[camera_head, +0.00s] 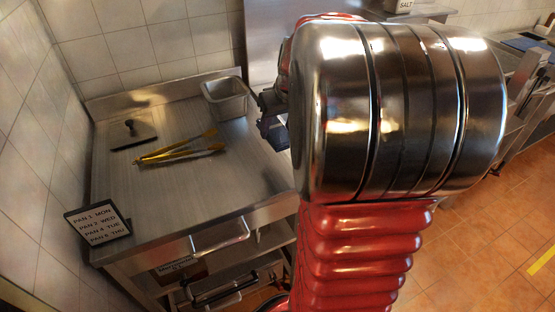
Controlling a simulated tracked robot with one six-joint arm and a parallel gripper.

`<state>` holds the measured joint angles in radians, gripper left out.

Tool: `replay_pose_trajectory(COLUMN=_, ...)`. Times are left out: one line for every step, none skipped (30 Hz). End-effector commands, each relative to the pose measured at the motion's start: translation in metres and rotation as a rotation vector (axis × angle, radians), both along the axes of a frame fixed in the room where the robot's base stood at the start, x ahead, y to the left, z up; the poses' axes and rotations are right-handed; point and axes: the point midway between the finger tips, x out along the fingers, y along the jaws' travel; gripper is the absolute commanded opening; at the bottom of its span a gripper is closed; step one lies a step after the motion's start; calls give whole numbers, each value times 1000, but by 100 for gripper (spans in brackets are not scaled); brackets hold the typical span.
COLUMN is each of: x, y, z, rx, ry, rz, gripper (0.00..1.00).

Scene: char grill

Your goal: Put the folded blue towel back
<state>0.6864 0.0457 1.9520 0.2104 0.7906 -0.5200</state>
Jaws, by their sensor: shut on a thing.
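My gripper (266,108) is partly hidden behind my large metal and red arm. It is above the right part of the steel table (200,190), just right of a metal pan. A dark blue piece, the folded blue towel (273,132), hangs at the gripper, which is shut on it. Only a small part of the towel shows, and my arm hides the rest. I cannot tell whether it touches the table.
A square steel pan (226,99) stands near the table's back. Yellow-handled tongs (182,151) and a flat press with a knob (132,136) lie on the table. A sign listing pans and days (97,222) stands front left. The front middle of the table is bare.

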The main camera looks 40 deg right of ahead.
Motion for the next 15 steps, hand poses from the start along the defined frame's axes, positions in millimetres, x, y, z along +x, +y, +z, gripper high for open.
replay_pose_trajectory(x=0, y=0, z=-2, rx=1, ry=1, rz=0, gripper=32)
replay_pose_trajectory(x=0, y=0, z=-5, rx=1, ry=1, rz=0, gripper=32)
replay_pose_trajectory(x=0, y=1, z=-9, rx=1, ry=2, rz=0, gripper=32)
replay_pose_trajectory(x=0, y=1, z=-13, rx=3, ry=3, rz=1, gripper=32)
replay_pose_trajectory(x=0, y=1, z=-17, rx=3, ry=3, rz=1, gripper=32)
replay_pose_trajectory(x=0, y=1, z=-23, rx=3, ry=3, rz=1, gripper=32)
replay_pose_trajectory(x=-1, y=1, z=-28, rx=3, ry=4, rz=2, gripper=32)
replay_pose_trajectory(x=0, y=1, z=-34, rx=3, ry=3, rz=2, gripper=32)
replay_pose_trajectory(x=0, y=1, z=-40, rx=4, ry=3, rz=1, gripper=32)
replay_pose_trajectory(x=0, y=1, z=-45, rx=3, ry=3, rz=1, gripper=32)
replay_pose_trajectory(x=0, y=1, z=-49, rx=3, ry=3, rz=1, gripper=32)
replay_pose_trajectory(x=0, y=1, z=-55, rx=3, ry=3, rz=1, gripper=32)
replay_pose_trajectory(x=0, y=1, z=-57, rx=2, ry=2, rz=2, gripper=32)
replay_pose_trajectory(x=0, y=1, z=-59, rx=1, ry=2, rz=1, gripper=32)
replay_pose_trajectory(x=0, y=1, z=-61, rx=0, ry=1, rz=2, gripper=32)
